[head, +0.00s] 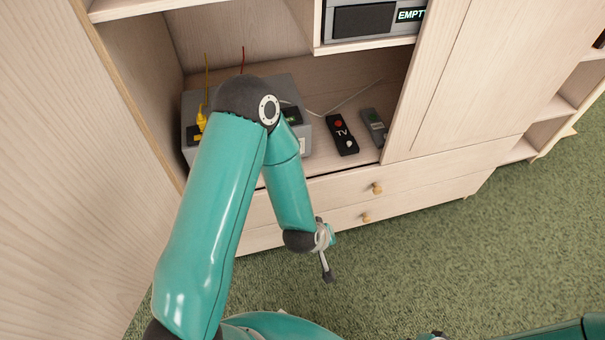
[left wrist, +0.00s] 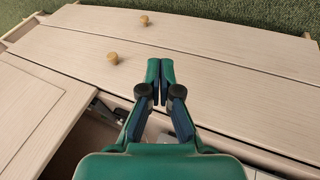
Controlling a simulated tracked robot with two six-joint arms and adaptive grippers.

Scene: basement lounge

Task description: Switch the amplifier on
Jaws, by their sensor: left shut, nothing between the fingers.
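A grey box (head: 190,108) stands on the cabinet's lower open shelf in the head view. It may be the amplifier; my left arm hides its middle and much of its front. A yellow plug (head: 201,120) and thin yellow and red upright leads show at its top. I cannot make out a power switch. My left gripper (head: 327,275) hangs in front of the drawers, apart from the box. In the left wrist view the left gripper (left wrist: 160,72) has its fingers together and empty, over the drawer fronts.
A black TV remote (head: 342,135) and a grey remote (head: 374,126) lie right of the box, near a thin pale cable. A device with an "EMPTY" display (head: 410,15) sits above. A closed door (head: 470,75) bounds the shelf's right; drawers with wooden knobs (head: 376,188) lie below.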

